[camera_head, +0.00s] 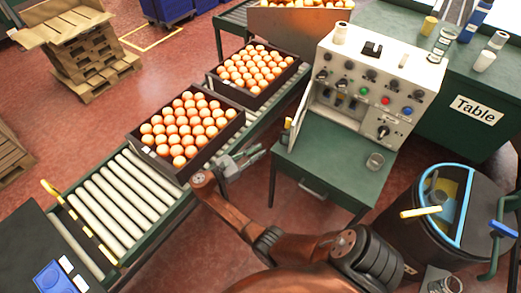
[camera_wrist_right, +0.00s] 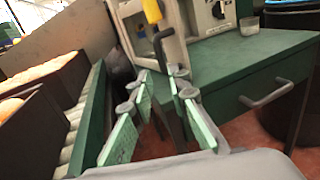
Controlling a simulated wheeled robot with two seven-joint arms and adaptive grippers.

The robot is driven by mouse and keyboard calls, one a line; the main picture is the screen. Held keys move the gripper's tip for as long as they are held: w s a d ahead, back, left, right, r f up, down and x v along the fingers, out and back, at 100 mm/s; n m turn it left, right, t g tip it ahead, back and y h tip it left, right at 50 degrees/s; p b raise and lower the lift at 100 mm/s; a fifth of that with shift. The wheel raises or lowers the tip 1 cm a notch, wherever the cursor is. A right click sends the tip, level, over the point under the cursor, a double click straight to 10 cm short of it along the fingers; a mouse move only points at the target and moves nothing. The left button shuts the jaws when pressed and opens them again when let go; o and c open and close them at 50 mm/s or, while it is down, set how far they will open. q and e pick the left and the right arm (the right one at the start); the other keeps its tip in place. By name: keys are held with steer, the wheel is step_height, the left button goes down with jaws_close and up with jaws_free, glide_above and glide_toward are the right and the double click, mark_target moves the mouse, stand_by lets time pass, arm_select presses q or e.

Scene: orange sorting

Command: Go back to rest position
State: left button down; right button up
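My right gripper (camera_head: 243,161) is in the head view beside the conveyor, just right of the near crate (camera_head: 199,163) of oranges. It also shows in the right wrist view (camera_wrist_right: 160,108), where its two green-padded fingers are spread apart with nothing between them. The gripper points toward the small green table (camera_head: 328,160) with the control box. It appears clear of the crate. My left gripper is not in either view.
A second crate of oranges (camera_head: 247,97) stands farther along the roller conveyor (camera_head: 136,195). The control box (camera_head: 372,84) stands on the small table. A black bin (camera_head: 428,207) is at the right. Cardboard boxes (camera_head: 72,28) lie on pallets at the upper left.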

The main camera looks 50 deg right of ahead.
stand_by(0.4)
